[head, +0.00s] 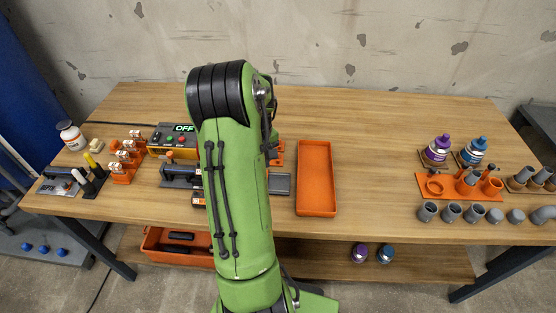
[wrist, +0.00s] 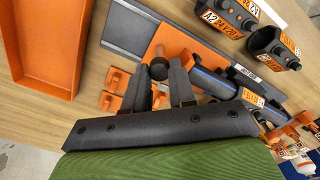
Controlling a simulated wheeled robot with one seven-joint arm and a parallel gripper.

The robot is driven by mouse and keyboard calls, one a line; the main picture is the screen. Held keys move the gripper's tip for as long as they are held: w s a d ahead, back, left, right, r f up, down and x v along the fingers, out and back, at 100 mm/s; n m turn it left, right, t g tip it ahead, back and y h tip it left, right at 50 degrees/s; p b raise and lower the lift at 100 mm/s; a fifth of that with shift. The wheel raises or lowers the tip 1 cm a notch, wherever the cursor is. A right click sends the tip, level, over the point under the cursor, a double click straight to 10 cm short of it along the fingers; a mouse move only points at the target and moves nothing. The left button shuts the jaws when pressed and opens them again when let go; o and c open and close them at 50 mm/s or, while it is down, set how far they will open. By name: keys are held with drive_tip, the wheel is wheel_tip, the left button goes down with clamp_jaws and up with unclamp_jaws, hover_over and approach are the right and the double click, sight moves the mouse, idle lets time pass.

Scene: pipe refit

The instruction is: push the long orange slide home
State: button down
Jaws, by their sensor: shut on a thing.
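The contact itself is partly hidden by the fingers. In the head view my arm covers the gripper and most of this fixture; a grey plate end (head: 279,184) shows to the right of the arm.
An empty orange tray (head: 316,178) lies right of the fixture. A control box reading OFF (head: 175,140) stands behind left. Labelled dark battery packs (wrist: 273,48) are close by in the wrist view. Bottles and grey pipe fittings stand at the right; the table between is clear.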

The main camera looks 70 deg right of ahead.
drive_tip(key=shift+w+a, duration=0.15)
drive_tip(key=shift+w, duration=0.55)
drive_tip(key=c, duration=0.9)
unclamp_jaws()
drive_tip(key=shift+c, duration=0.2)
wheel_tip(320, 180, up, 16)
drive_tip(key=p, duration=0.4)
drive_tip(key=shift+p, duration=0.4)
drive_tip(key=shift+f, duration=0.1)
